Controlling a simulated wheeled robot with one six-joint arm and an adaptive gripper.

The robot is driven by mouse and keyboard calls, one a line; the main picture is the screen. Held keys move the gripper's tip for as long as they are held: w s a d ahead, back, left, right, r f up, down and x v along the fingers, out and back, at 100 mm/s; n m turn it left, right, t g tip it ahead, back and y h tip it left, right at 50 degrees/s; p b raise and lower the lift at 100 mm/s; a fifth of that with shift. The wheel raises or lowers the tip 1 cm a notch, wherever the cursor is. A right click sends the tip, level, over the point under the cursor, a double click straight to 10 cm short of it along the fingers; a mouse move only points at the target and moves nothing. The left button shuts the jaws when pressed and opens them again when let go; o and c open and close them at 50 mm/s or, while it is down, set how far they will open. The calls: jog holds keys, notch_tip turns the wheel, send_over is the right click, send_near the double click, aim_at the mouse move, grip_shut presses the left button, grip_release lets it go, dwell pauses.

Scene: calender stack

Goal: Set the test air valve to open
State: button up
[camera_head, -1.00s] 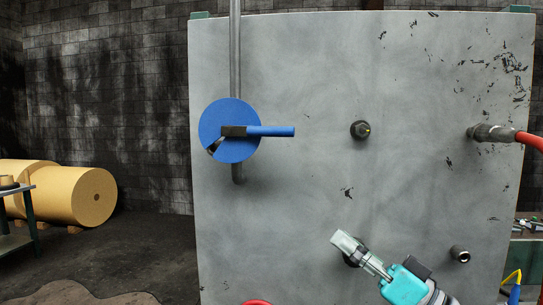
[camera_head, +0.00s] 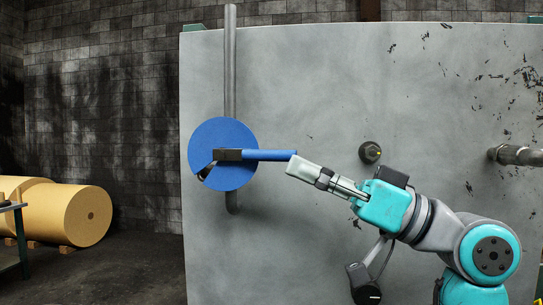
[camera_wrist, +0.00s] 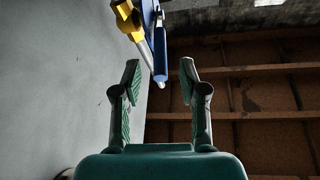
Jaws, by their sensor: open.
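The valve is a round blue disc (camera_head: 208,174) on a vertical grey pipe (camera_head: 230,70) in front of the grey panel. Its blue lever (camera_head: 268,155) points right, almost level, from a dark hub (camera_head: 229,155). A short black mark shows at the disc's lower left. My gripper (camera_head: 304,171) is at the right end of the lever, pointing left. In the wrist view the two green fingers are spread apart, with the lever's blue end (camera_wrist: 159,62) ahead, in line with the gap between them. Whether a finger touches the lever cannot be told.
The grey panel (camera_head: 310,85) stands close behind my gripper. A dark fitting (camera_head: 370,152) sticks out above my wrist, and a hose fitting (camera_head: 516,155) is farther right. A yellow part (camera_wrist: 126,18) shows beside the lever in the wrist view. Yellow rolls (camera_head: 75,215) lie far left.

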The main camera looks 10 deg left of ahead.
aim_at(272, 157)
jog(key=shift+x, duration=2.75)
grip_shut()
